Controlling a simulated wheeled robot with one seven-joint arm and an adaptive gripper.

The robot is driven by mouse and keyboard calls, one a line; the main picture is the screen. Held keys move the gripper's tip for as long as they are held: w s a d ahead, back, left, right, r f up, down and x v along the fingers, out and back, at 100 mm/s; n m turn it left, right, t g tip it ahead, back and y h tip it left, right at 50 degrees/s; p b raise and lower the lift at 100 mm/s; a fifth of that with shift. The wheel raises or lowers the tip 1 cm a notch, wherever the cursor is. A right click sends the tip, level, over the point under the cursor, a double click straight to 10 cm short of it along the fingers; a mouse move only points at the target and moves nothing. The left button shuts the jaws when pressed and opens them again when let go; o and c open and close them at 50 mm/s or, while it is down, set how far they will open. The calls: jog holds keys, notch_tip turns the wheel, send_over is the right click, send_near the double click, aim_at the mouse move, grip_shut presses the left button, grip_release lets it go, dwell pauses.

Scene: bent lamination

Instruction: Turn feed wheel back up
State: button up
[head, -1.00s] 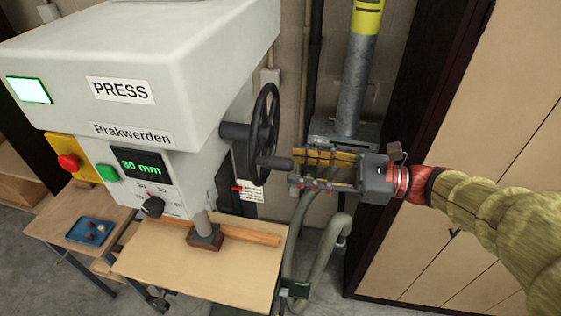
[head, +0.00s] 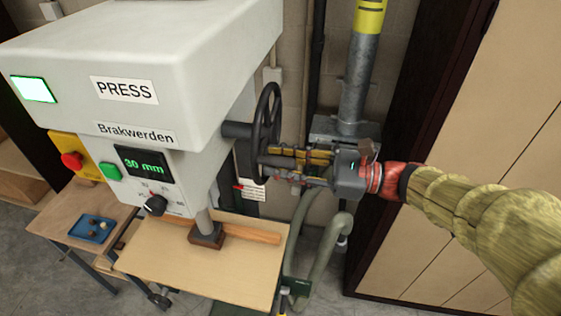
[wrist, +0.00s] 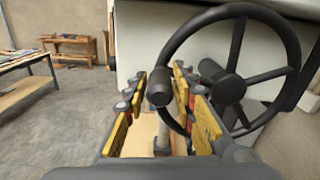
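The feed wheel (head: 266,118) is a black spoked handwheel on the right side of the grey press. In the wrist view the feed wheel (wrist: 222,70) fills the upper right, with its crank handle (wrist: 159,89) pointing at the camera. My gripper (head: 284,166) is at the wheel's lower right in the head view. Its yellow-padded fingers are spread on either side of the handle. In the wrist view my gripper (wrist: 160,108) shows a gap at the left of the handle; the right finger is close to it, and contact cannot be told.
The press (head: 175,55) display reads 30 mm. Its ram (head: 207,236) stands over a wooden strip (head: 253,233) on the press table (head: 190,275). A grey pipe (head: 355,85) and hose (head: 325,245) are behind my gripper. A cabinet (head: 470,130) stands at the right.

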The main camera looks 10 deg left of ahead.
grip_shut()
dwell(0.3)
jog(key=shift+r, duration=0.15)
